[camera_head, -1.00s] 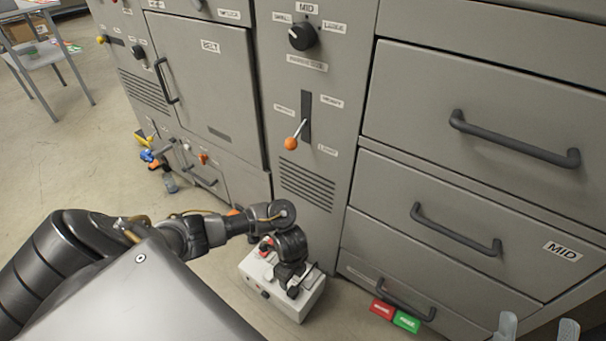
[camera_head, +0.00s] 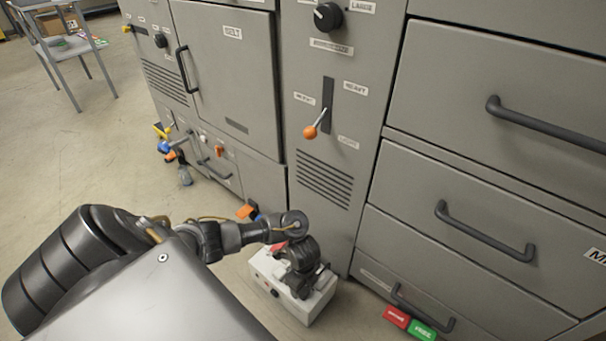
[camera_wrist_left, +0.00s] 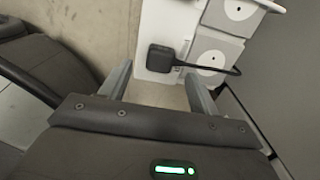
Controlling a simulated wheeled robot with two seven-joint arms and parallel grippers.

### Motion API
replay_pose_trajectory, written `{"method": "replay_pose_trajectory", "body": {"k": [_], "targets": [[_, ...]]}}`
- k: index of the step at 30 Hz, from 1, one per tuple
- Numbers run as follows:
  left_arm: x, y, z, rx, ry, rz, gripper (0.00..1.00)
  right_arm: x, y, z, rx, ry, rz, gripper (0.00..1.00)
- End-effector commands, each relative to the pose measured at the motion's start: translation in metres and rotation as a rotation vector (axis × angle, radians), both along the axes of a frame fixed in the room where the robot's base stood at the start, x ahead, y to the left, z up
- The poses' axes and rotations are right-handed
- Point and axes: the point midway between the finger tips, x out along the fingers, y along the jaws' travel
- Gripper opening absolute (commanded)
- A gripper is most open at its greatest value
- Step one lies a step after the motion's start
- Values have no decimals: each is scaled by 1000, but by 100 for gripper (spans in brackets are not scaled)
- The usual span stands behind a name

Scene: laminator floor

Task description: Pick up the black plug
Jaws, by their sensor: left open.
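The black plug (camera_wrist_left: 163,58) shows in the left wrist view, a small dark block on a white surface with a black cable running off to the right. My left gripper (camera_wrist_left: 160,92) is open, with one finger on each side below the plug in the picture. The plug is not between the fingertips and nothing is held. In the head view my left gripper (camera_head: 297,284) points down over a white box (camera_head: 305,312) on the floor. I cannot make out the plug there, behind or under the gripper. My right gripper is not in view.
The grey machine (camera_head: 340,200) stands close behind the white box. A red block (camera_head: 397,316) and a green block (camera_head: 422,329) are at its foot on the right. Several coloured parts (camera_head: 170,150) stick out at its far left. Open floor (camera_head: 90,150) lies to the left.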

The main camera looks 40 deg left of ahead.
Motion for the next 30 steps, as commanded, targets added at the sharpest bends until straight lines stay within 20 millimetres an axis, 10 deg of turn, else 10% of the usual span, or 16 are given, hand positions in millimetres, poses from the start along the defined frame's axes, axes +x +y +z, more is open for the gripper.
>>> {"method": "replay_pose_trajectory", "body": {"k": [6, 16, 30], "targets": [[-1, 0, -34, 0, 1, 0, 62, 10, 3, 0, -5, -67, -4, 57], [0, 0, -36, 0, 0, -1, 62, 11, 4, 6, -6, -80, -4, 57], [0, 0, -36, 0, -1, -1, 14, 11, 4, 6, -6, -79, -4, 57]]}}
